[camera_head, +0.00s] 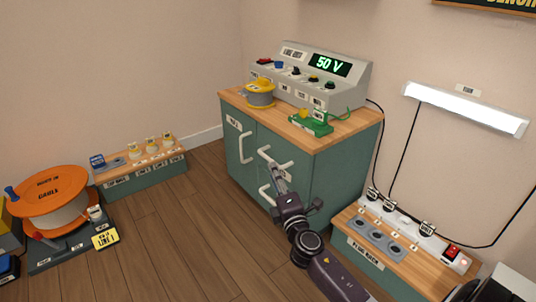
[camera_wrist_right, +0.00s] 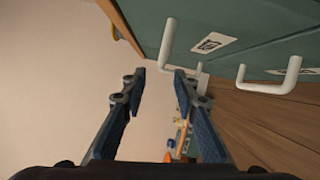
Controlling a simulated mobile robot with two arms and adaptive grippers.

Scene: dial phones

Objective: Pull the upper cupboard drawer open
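The green cupboard (camera_head: 305,185) with a wooden top stands against the back wall. Its upper drawer handle (camera_head: 273,157) is a white bar on the right part of the front, and the drawer looks shut. The right wrist view shows a white handle (camera_wrist_right: 166,45), likely this one, by the gap between my fingertips. My right gripper (camera_head: 280,177) is in front of the cupboard, just below the upper handle. In the right wrist view the right gripper (camera_wrist_right: 158,78) is open, its fingers apart with nothing clasped. Contact with the handle cannot be told. My left gripper is out of view.
A lower handle (camera_head: 267,195) and a left door handle (camera_head: 245,147) jut from the same front. A low bench (camera_head: 395,255) with sockets stands to the right of my arm. A cable reel (camera_head: 52,195) is at far left. The middle floor is clear.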

